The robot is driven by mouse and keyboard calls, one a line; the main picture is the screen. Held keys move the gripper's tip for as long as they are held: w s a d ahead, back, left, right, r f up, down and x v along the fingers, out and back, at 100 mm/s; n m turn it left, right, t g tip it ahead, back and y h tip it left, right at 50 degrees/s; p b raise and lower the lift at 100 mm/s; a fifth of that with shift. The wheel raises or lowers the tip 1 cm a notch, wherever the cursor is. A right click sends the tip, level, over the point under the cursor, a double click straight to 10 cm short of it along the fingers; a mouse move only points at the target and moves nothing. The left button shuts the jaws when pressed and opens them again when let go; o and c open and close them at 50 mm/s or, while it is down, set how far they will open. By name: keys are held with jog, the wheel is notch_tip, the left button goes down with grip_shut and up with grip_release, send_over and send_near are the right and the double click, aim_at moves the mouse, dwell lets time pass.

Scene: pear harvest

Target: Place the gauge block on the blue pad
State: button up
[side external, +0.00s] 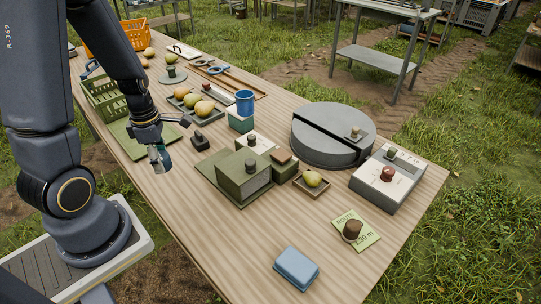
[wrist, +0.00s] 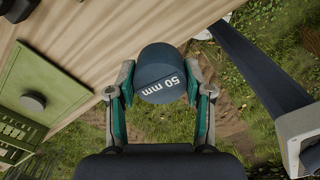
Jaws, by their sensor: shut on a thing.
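The gauge block (wrist: 160,75) is a dark blue-grey round piece with "50 mm" in white on its face. In the wrist view it sits between the two green-padded fingers of my gripper (wrist: 160,92), which is shut on it. In the side view my gripper (side external: 160,157) hangs over the table's near left edge, and the block is mostly hidden by the fingers. The blue pad (side external: 297,267) is a light blue, rounded rectangular piece at the table's near end, well to the right of my gripper. Nothing lies on it.
A green board (side external: 128,139) lies left of my gripper, and a small black knobbed block (side external: 200,142) to its right. The wood left of the pad is clear.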

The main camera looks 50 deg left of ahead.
jog(key=w+d+r+m, duration=0.15)
jog(key=d+m, duration=0.25)
jog(key=d, duration=0.5)
jog(key=w+d+m, duration=0.3)
jog(key=d+m, duration=0.1)
jog(key=d, duration=0.4)
jog(key=s+d+r+m, duration=0.1)
jog(key=s+d+m, duration=0.25)
jog(key=d, duration=0.45)
jog(key=s+d+r+m, duration=0.1)
jog(key=s+d+m, duration=0.2)
jog(key=d+m, duration=0.3)
jog(key=n, duration=0.1)
send_over(297, 264)
jog(key=f, duration=0.9)
jog(key=shift+s+a+f, duration=0.2)
jog(key=shift+s+a, duration=0.05)
jog(key=shift+s, duration=0.05)
jog(key=shift+w+d+f, duration=0.1)
jog(key=shift+w+f, duration=0.1)
jog(key=shift+f, duration=0.05)
jog(key=shift+w+d+f, duration=0.1)
jog(key=shift+f, duration=1.6)
